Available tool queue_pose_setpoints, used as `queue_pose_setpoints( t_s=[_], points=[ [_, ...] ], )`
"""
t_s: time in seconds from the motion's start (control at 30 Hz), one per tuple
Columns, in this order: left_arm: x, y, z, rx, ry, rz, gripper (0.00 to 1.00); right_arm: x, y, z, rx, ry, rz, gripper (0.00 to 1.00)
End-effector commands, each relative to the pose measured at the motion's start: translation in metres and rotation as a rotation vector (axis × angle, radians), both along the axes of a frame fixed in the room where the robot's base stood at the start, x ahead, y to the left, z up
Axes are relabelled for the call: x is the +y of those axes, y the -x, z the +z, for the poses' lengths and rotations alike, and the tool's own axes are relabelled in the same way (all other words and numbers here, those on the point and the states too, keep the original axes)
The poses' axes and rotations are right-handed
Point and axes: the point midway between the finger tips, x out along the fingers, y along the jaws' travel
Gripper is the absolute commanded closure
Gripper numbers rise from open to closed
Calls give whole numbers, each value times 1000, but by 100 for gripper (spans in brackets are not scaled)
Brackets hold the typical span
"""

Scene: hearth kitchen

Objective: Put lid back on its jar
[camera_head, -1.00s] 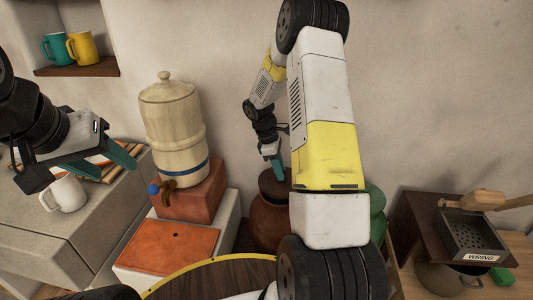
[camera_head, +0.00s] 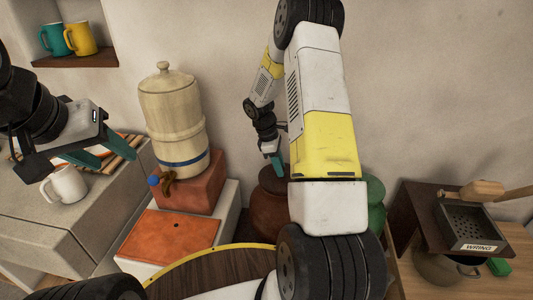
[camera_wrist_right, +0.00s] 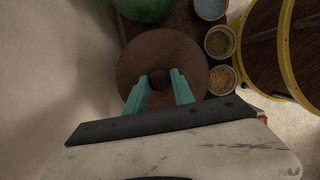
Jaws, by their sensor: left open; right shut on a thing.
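The jar (camera_head: 267,212) is round and reddish brown, standing behind my right arm, which hides its right side. Its dark brown round lid (camera_head: 271,183) is at its mouth; I cannot tell whether it rests there or is slightly above. In the right wrist view the lid (camera_wrist_right: 133,67) is seen from above and hides the jar. My right gripper (camera_head: 277,165) is over the lid. In the wrist view its teal fingers (camera_wrist_right: 160,82) are shut on the lid's small knob. My left gripper (camera_head: 112,156) is open and empty, above the counter at the left.
A white mug (camera_head: 66,184) is near my left gripper. A water dispenser (camera_head: 172,125) stands on a red block left of the jar. A green jar (camera_head: 374,205) is to its right. Small bowls (camera_wrist_right: 219,42) sit close beside the lid.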

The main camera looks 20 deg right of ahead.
Motion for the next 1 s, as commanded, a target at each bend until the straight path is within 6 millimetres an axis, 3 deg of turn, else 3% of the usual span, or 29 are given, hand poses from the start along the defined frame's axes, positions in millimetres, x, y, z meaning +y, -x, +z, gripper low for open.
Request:
queue_pose_setpoints(
  t_s=[0.4,0.43,0.53,0.87,1.0],
  points=[
    [0,0,0,0,0,0,48,0,0,-9,-1,0,0,100],
    [0,0,0,0,0,0,48,0,0,-8,-1,0,0,64],
    [0,0,0,0,0,0,48,0,0,-8,-1,0,0,45],
    [0,0,0,0,0,0,48,1,-1,-7,-1,0,0,45],
    [0,0,0,0,0,0,48,5,-4,8,-4,0,2,45]
  ],
)
